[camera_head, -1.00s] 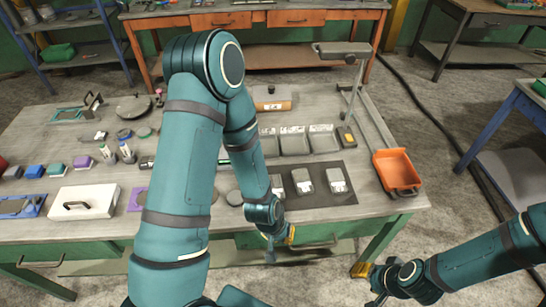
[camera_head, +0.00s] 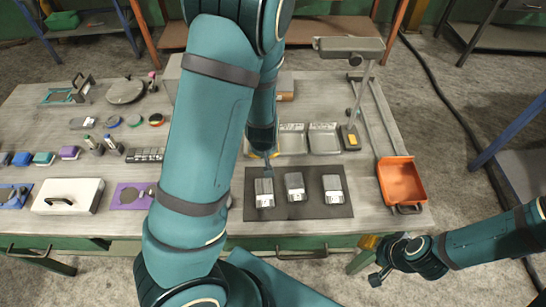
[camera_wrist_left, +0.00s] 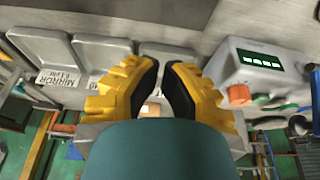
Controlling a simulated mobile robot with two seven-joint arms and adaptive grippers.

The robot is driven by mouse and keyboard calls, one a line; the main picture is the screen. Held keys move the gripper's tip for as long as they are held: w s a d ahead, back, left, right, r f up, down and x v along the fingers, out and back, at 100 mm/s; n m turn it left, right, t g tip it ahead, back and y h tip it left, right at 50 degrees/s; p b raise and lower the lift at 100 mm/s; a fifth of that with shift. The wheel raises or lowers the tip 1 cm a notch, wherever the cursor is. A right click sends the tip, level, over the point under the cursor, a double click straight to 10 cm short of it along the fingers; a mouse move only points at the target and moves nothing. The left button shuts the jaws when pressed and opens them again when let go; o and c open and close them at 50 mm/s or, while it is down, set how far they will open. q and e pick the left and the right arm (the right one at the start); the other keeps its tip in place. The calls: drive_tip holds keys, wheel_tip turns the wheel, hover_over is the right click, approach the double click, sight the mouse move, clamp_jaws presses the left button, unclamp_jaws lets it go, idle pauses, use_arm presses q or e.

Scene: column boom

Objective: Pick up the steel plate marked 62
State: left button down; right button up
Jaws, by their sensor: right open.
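Three small grey steel plates lie in a row on a dark mat (camera_head: 312,211) near the table's front: a left plate (camera_head: 264,193), a middle plate (camera_head: 295,187) and a right plate (camera_head: 333,189). Their marks are too small to read, so I cannot tell which is 62. My left gripper (camera_head: 266,165) hangs over the mat's far left edge, near the left plate. In the left wrist view its yellow fingers (camera_wrist_left: 163,85) show a narrow gap with nothing held. My right gripper (camera_head: 371,262) is open and empty in front of the table's front edge.
Grey trays (camera_head: 325,142) stand behind the mat. A lamp stand (camera_head: 351,138) and an orange bin (camera_head: 402,182) are to its right. A white case (camera_head: 68,196) and a purple mat (camera_head: 133,196) lie at the left. My left arm hides part of the table.

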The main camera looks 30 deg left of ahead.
sight(264, 163)
use_arm(q)
drive_tip(key=x, duration=0.2)
drive_tip(key=b+x, duration=0.1)
drive_tip(key=x, duration=0.1)
drive_tip(key=shift+s+a+f, duration=0.1)
drive_tip(key=shift+s, duration=0.1)
drive_tip(key=b+x, duration=0.1)
drive_tip(key=x, duration=0.4)
drive_tip(key=shift+w+f, duration=0.1)
drive_tip(key=shift+w, duration=0.1)
drive_tip(key=shift+s+d+f, duration=0.2)
drive_tip(key=shift+s+d, duration=0.5)
drive_tip(key=shift+s, duration=0.35)
drive_tip(key=shift+s+d, duration=0.35)
drive_tip(key=shift+s, duration=0.15)
